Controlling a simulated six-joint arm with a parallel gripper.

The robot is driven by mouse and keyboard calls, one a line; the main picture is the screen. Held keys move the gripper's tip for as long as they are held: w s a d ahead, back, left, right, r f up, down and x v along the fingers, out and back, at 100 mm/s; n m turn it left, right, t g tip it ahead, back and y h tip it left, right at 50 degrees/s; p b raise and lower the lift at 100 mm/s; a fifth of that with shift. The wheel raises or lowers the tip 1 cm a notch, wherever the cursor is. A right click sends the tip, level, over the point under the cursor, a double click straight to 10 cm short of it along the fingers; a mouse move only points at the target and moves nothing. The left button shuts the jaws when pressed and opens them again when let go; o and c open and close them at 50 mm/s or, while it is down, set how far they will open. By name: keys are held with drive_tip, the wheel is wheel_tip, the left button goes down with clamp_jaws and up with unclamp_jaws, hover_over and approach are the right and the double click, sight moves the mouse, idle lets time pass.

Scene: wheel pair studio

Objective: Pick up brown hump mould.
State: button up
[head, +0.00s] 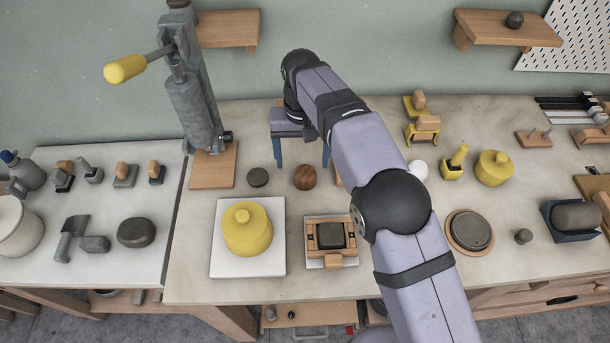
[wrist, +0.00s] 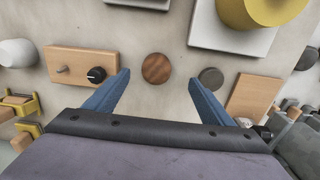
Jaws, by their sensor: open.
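The brown hump mould (head: 304,178) is a round, dark brown wooden piece with visible grain, sitting on the pale worktop. It also shows in the wrist view (wrist: 156,68), in line with the gap between my fingers. My gripper (head: 302,164) is open and empty, with its two blue fingers pointing down just behind the mould in the head view. In the wrist view the fingertips (wrist: 159,81) lie to either side of the mould, apart from it. How high they are above the worktop is hard to tell.
A dark grey disc (head: 258,177) lies close to the left of the mould. A yellow lidded jar (head: 247,237) on a white slab and a wooden frame (head: 331,260) with a dark block stand in front. A wooden board with a black knob (wrist: 96,75) shows in the wrist view.

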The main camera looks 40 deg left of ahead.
sight(305, 170)
drive_tip(key=shift+w+d+f+p, duration=0.1)
drive_tip(key=shift+w+f+p, duration=0.1)
drive_tip(key=shift+f+p, duration=0.9)
drive_tip(key=shift+w+d+f+p, duration=0.15)
drive_tip(key=shift+f+p, duration=0.25)
drive_tip(key=shift+f, duration=1.4)
drive_tip(key=shift+a+f, duration=0.1)
drive_tip(key=shift+f, duration=0.55)
drive_tip(key=shift+c, duration=0.2)
drive_tip(key=c, duration=1.1)
drive_tip(key=shift+c, duration=0.2)
drive_tip(key=shift+r, duration=0.15)
wheel_tip(305, 170, up, 10)
drive_tip(key=b, duration=0.2)
drive_tip(key=shift+b, duration=0.3)
